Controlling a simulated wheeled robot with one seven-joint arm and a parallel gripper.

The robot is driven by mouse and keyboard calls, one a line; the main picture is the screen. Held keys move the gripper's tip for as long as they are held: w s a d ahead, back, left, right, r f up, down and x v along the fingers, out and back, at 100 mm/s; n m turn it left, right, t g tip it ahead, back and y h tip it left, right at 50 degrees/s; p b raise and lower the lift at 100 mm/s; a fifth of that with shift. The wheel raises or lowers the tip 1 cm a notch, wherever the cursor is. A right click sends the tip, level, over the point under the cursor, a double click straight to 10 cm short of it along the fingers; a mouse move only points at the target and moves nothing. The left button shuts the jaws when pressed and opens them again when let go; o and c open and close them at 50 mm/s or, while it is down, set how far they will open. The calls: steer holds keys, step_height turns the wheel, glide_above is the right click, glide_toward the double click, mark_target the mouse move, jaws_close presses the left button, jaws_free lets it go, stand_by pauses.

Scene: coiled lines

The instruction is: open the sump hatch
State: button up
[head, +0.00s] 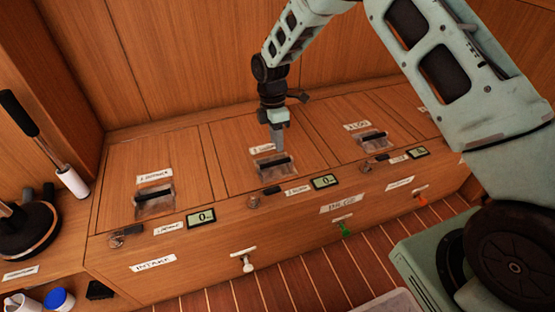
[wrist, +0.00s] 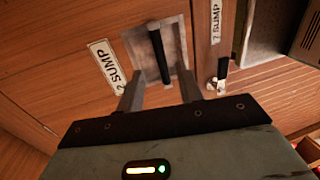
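The sump hatch (head: 235,165) is the middle wooden panel in the bench top and lies flat and closed. Its black bar handle (head: 278,162) crosses a recessed metal plate, and a "2 SUMP" label lies beside it. In the wrist view the handle (wrist: 160,57) runs up the picture over the grey plate (wrist: 176,45), next to the label (wrist: 105,66). My gripper (head: 279,146) points down just over the handle in the head view. In the wrist view its two fingers (wrist: 160,78) are apart, with the handle's near end between them; contact cannot be told.
An intake hatch with a handle (head: 155,196) is to the left, another hatch handle (head: 371,138) to the right. Small displays (head: 325,181) and black switches line the front edge. White (head: 247,262) and green (head: 343,229) pulls stick out below. A black lever (head: 30,125) stands far left.

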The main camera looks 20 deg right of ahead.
mark_target(278, 155)
steer(key=f, duration=0.3)
steer(key=s+f+b, duration=0.1)
steer(key=f, duration=0.2)
steer(key=shift+s, duration=0.1)
steer(key=shift+c, duration=0.4)
steer(key=shift+r, duration=0.1)
jaws_close()
